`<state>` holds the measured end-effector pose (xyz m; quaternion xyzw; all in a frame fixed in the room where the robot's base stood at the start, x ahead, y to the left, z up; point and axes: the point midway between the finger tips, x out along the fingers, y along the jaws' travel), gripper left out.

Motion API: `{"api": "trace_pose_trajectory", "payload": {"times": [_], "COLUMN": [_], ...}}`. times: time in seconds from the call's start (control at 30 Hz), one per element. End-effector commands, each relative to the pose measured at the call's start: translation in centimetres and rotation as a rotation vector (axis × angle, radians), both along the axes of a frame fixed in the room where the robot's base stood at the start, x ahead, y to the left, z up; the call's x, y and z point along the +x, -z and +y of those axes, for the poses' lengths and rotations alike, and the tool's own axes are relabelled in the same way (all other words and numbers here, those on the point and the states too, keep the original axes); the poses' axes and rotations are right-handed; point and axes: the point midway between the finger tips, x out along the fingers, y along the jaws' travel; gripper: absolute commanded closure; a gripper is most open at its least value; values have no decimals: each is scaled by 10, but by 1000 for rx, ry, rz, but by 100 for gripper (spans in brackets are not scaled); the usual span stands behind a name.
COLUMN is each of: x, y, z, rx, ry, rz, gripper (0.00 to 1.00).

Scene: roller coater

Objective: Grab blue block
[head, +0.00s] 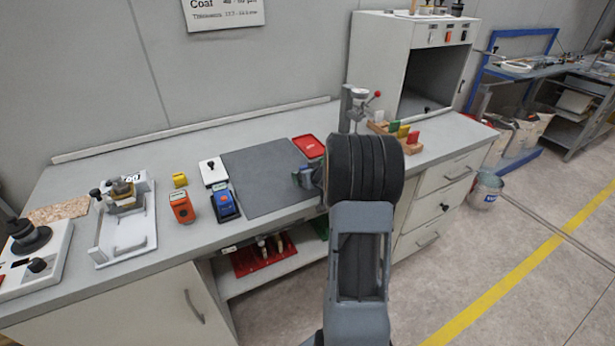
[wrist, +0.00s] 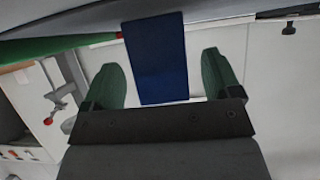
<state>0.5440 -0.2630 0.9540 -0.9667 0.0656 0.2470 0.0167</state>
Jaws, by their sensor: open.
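The blue block (wrist: 154,50) shows in the wrist view as a dark blue upright slab between the two green fingers of my gripper (wrist: 161,62). A gap shows on each side of it, so the fingers are open and not touching its sides. Its upper end meets a grey surface at the top of the picture. In the head view my gripper (head: 304,176) is over the bench near the right edge of the dark mat, largely hidden behind my arm. I cannot make out the block clearly in the head view.
The dark mat (head: 262,180) lies on the grey bench (head: 105,280). A blue device (head: 225,206), an orange device (head: 181,207) and a red tray (head: 309,147) are around it. Coloured blocks on a wooden stand (head: 378,127) are behind my arm. A green bar (wrist: 45,48) shows in the wrist view.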

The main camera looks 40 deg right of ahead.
Motion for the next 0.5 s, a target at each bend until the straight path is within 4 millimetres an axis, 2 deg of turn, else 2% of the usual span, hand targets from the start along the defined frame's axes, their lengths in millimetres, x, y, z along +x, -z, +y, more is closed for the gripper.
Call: {"api": "trace_pose_trajectory", "payload": {"times": [0.1,0.37,0.5], "x": [8,11,10], "y": [5,6,6], "z": [-1,-1,-1], "rx": [0,0,0], "ry": [0,0,0], "rz": [0,0,0], "gripper": [17,17,27]}}
